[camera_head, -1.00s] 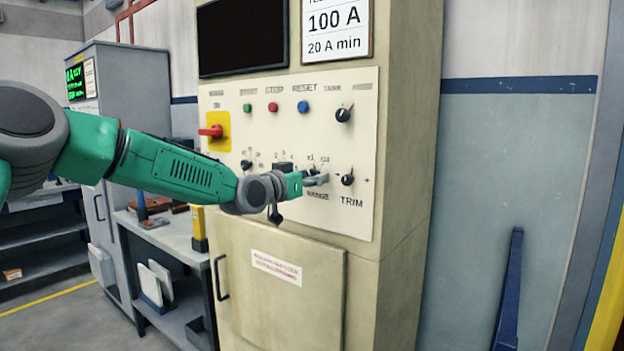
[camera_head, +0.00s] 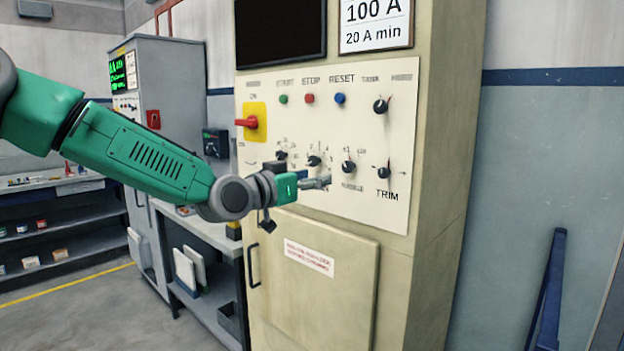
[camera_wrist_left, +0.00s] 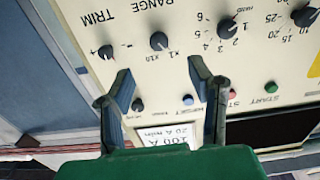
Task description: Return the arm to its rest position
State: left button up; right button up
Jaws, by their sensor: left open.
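My left arm (camera_head: 150,155) comes in from the left, in front of a cream control cabinet (camera_head: 445,140). My left gripper (camera_head: 318,182) is in front of the lower part of the control panel (camera_head: 345,110), beside the range knob (camera_head: 348,167). In the left wrist view its two fingers (camera_wrist_left: 166,97) are spread apart with nothing between them. The range knob (camera_wrist_left: 158,41) and trim knob (camera_wrist_left: 106,52) appear there upside down, beyond the fingertips. I cannot tell the exact gap to the panel. My right gripper is not in view.
A red switch on a yellow plate (camera_head: 255,122) sits at the panel's left. A cabinet door with a handle (camera_head: 253,265) is below. A grey bench (camera_head: 205,232) stands left of the cabinet. A blue stand (camera_head: 550,290) is at the right. Open floor (camera_head: 95,310) lies at lower left.

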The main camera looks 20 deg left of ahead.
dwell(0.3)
pick_arm(q)
jog(key=s+d+f+n+g+y+b, duration=0.1)
jog(key=s+d+f+g, duration=0.3)
jog(key=f, duration=0.9)
jog(key=s+f+g+b, duration=0.1)
jog(key=s+f+g, duration=0.1)
jog(key=s+f, duration=0.8)
jog(key=s+d+f+n+g+y+b, duration=0.1)
jog(key=s+f+g+b, duration=0.1)
jog(key=f, duration=1.4)
jog(key=s+a+f+g+y+b, duration=0.1)
jog(key=s+a+f+g, duration=0.1)
jog(key=s+f, duration=0.4)
jog(key=s+a+f+g+y+b, duration=0.1)
jog(key=s+f, duration=0.5)
jog(key=s, duration=0.8)
jog(key=s+a+f+n+g+y+b, duration=0.1)
jog(key=s+f+g, duration=0.4)
jog(key=s, duration=0.6)
jog(key=shift+a+f+y, duration=0.6)
jog(key=shift+a+f, duration=0.1)
jog(key=shift+a, duration=0.4)
jog(key=shift+w, duration=0.25)
